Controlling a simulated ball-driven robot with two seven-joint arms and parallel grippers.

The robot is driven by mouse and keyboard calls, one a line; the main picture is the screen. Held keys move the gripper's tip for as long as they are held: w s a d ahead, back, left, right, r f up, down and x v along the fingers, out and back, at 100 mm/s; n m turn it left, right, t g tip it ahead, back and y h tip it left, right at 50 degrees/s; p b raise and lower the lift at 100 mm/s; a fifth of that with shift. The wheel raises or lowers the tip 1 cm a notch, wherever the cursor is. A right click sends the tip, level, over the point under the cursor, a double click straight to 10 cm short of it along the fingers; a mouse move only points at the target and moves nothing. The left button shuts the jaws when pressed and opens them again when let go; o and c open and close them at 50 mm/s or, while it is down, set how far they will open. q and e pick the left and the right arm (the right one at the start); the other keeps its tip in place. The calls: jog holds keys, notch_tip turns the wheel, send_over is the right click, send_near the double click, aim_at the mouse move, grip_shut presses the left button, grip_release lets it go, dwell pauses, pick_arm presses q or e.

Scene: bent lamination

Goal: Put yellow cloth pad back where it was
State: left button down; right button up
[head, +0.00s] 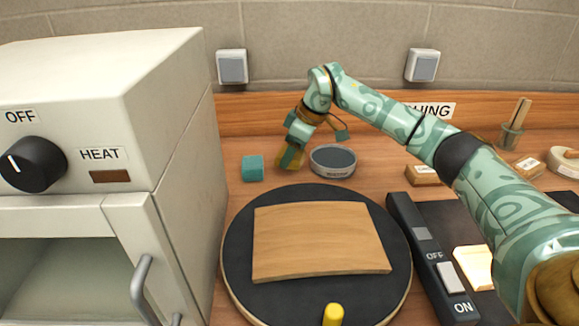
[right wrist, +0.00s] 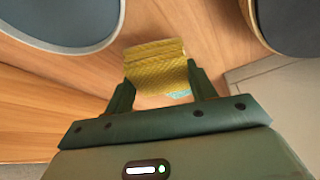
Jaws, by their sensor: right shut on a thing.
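My right gripper (head: 291,158) is shut on the yellow cloth pad. It stands on the wooden bench's far side, between a teal block (head: 252,168) and a round dish with a grey top (head: 332,161). In the right wrist view the yellow woven pad (right wrist: 156,64) sits between the two fingertips of my right gripper (right wrist: 160,85). The pad is close to the bench top; I cannot tell whether it touches it. A little teal shows just past the pad's lower edge. My left gripper is not in view.
A white oven (head: 160,130) stands at the left. A round black turntable (head: 240,275) bearing a curved wooden sheet (head: 320,242) fills the front middle. A switch strip (head: 432,255) lies to its right. Wooden blocks and a cup (head: 511,137) with sticks stand at the back right.

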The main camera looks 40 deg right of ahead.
aim_at(291, 163)
jog(key=shift+w+f, duration=0.2)
jog(key=shift+f, duration=0.2)
notch_tip(291, 163, down, 3)
jog(key=shift+d+f+b, duration=0.1)
jog(key=shift+b, duration=0.95)
jog(key=shift+r, duration=0.2)
jog(key=o, duration=0.9)
jog(key=shift+f, duration=0.1)
jog(key=shift+r, duration=0.25)
jog(key=p+v, duration=0.5)
jog(key=v, duration=0.6)
jog(key=shift+s+r, duration=0.2)
jog(key=shift+r, duration=0.15)
